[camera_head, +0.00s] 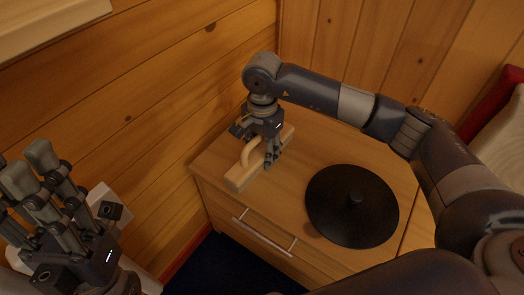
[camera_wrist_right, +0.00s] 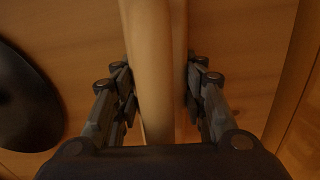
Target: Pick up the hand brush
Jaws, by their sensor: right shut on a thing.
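The hand brush (camera_head: 238,178) is a pale wooden block with a raised, curved handle. It is at the left side of a small wooden cabinet's top in the head view. My right gripper (camera_head: 262,150) is over it with fingers pointing down, shut on the brush. In the right wrist view the pale handle (camera_wrist_right: 152,70) runs between the two fingers of the right gripper (camera_wrist_right: 160,98). I cannot tell whether the brush touches the cabinet top. My left gripper (camera_head: 40,185) is at the lower left, empty, its fingers spread apart and pointing up.
The cabinet (camera_head: 290,185) has a drawer with a metal handle (camera_head: 264,236). A round black lid-like disc with a knob (camera_head: 335,200) lies on its top, right of the brush. Log walls (camera_head: 120,120) stand close behind and left. A bed edge (camera_head: 505,140) is at the right.

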